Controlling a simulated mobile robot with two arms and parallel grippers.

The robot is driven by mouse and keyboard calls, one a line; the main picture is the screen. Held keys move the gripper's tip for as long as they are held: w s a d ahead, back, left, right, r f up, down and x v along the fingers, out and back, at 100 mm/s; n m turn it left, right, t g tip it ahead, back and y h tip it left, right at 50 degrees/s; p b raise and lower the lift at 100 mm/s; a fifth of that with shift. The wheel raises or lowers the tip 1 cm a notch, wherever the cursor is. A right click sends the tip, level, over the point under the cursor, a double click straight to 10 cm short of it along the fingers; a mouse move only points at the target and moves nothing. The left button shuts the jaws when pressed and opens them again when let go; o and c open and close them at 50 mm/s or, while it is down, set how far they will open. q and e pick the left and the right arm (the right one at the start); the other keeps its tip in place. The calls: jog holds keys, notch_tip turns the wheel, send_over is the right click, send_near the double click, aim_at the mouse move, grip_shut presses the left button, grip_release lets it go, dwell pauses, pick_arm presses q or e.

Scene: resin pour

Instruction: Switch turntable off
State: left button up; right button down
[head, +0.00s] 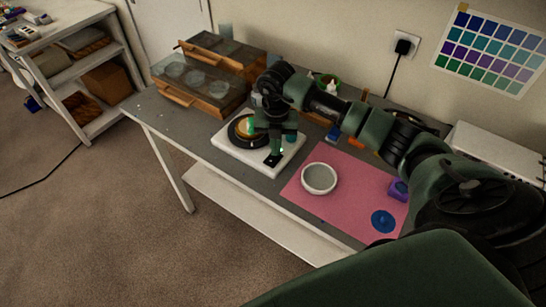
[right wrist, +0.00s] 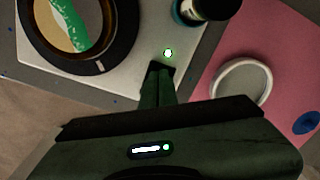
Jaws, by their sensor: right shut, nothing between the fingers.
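The turntable is a white square base (head: 224,139) with a round black platter, standing on the grey table. In the right wrist view its platter (right wrist: 123,45) carries a tan disc with a green streak. A small green light (right wrist: 168,53) glows on the base near my fingertips. My right gripper (head: 274,158) is shut and empty, pointing down over the base's front right part; it also shows in the right wrist view (right wrist: 158,72). A dark patch shows at the fingertips; I cannot tell whether they touch it. My left gripper is not in view.
A pink mat (head: 343,165) right of the turntable holds a white bowl (head: 319,178), a blue disc (head: 383,221) and a purple item (head: 398,190). A dark bottle (right wrist: 205,8) stands close behind the fingers. A wooden drawer unit (head: 206,92) stands at the back left.

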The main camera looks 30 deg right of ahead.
jog(key=shift+s+f, duration=0.1)
jog(key=shift+f, duration=0.2)
jog(key=shift+r+p, duration=0.5)
jog(key=shift+r, duration=0.35)
jog(key=shift+r+p, duration=1.75)
jog(key=shift+r, duration=1)
jog(key=shift+f, duration=0.1)
